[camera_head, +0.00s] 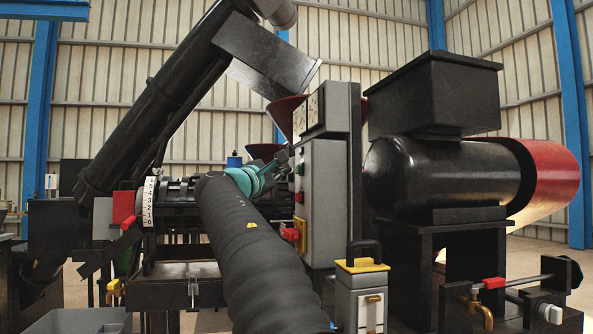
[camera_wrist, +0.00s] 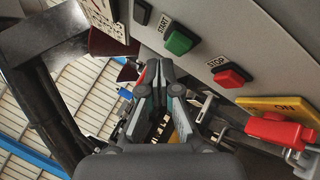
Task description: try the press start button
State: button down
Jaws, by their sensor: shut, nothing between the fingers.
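The green start button (camera_wrist: 180,41) sits on the grey control panel (camera_wrist: 210,25) under a START label in the wrist view. It also shows small on the panel's side in the head view (camera_head: 299,169). My gripper (camera_wrist: 160,74) is shut and empty, its fingertips just below and left of the green button in the wrist view. No contact with the button shows. In the head view my gripper (camera_head: 283,157) is beside the panel at about button height, its tips close to the panel face.
A red stop button (camera_wrist: 229,76) and a red switch (camera_wrist: 278,130) on a yellow plate are on the same panel, right of the start button. The black press body (camera_head: 440,175) stands right of the panel. A grey caddy with yellow trim (camera_head: 360,290) stands in front.

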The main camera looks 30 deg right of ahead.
jog(key=shift+w+a+p, duration=0.2)
jog(key=shift+w+a, duration=0.05)
jog(key=shift+a, duration=0.55)
jog(key=shift+w+a+p, duration=0.15)
jog(key=shift+w+a, duration=0.05)
jog(key=shift+a, duration=0.6)
jog(key=shift+w+a+p, duration=0.2)
jog(key=shift+w+a, duration=0.05)
jog(key=shift+a, duration=0.55)
